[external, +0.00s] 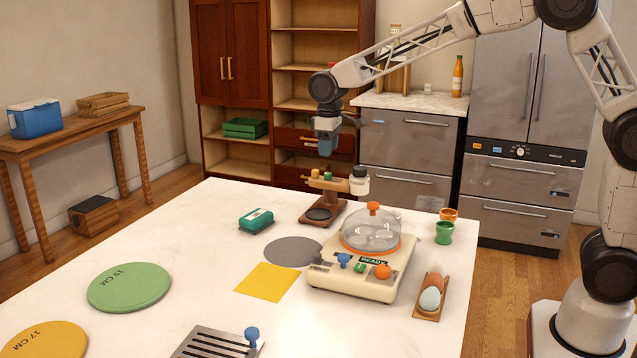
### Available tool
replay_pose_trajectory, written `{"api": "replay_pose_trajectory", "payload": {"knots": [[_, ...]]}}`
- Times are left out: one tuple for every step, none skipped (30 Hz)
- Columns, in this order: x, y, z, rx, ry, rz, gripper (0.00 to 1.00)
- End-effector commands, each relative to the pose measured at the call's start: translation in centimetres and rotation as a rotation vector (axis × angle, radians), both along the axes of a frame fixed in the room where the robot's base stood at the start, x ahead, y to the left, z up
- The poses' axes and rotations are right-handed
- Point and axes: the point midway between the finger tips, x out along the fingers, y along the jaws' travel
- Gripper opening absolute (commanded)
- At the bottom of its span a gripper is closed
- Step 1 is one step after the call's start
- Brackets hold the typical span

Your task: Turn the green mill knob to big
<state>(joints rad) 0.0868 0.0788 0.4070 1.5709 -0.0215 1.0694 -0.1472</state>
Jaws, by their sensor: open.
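A brown stand-like device (337,184), which looks like the mill, stands at the back of the white table. Small yellow (315,173) and green (328,176) knobs sit on its upper arm, with a white and dark cylinder (359,181) at its right end. My gripper (326,152) is open and empty, pointing down just above the green knob and apart from it. The knob's setting and any "big" marking are too small to read.
A cream cooker (340,280) with a clear dome and blue, green and orange knobs stands in front of the mill. A teal box (256,220) lies to the left. Green (444,232) and orange (449,214) cups and an egg holder (428,313) are at right.

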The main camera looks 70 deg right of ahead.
Motion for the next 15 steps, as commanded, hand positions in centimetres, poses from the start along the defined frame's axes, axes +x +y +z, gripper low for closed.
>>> {"api": "replay_pose_trajectory", "payload": {"knots": [[0.02,-0.05,-0.02,0.004,0.001,-0.063,0.50],[0.02,-0.06,-0.02,0.006,0.002,-0.106,0.50],[0.04,-0.09,-0.02,0.009,0.002,-0.161,0.50],[0.05,-0.10,-0.03,0.010,0.004,-0.201,0.50],[0.06,-0.12,-0.02,0.013,0.004,-0.240,0.50],[0.07,-0.14,-0.02,0.014,0.005,-0.287,0.50],[0.08,-0.16,-0.03,0.016,0.005,-0.319,0.50],[0.09,-0.16,-0.02,0.017,0.006,-0.350,0.50],[0.10,-0.17,-0.03,0.018,0.006,-0.386,0.50],[0.11,-0.18,-0.01,0.020,0.007,-0.409,0.50],[0.11,-0.19,-0.01,0.020,0.007,-0.431,0.50],[0.12,-0.20,-0.01,0.021,0.007,-0.453,0.50],[0.13,-0.20,-0.01,0.021,0.008,-0.467,0.50],[0.13,-0.20,-0.01,0.023,0.008,-0.478,0.50],[0.14,-0.20,-0.01,0.023,0.008,-0.489,0.50]]}}
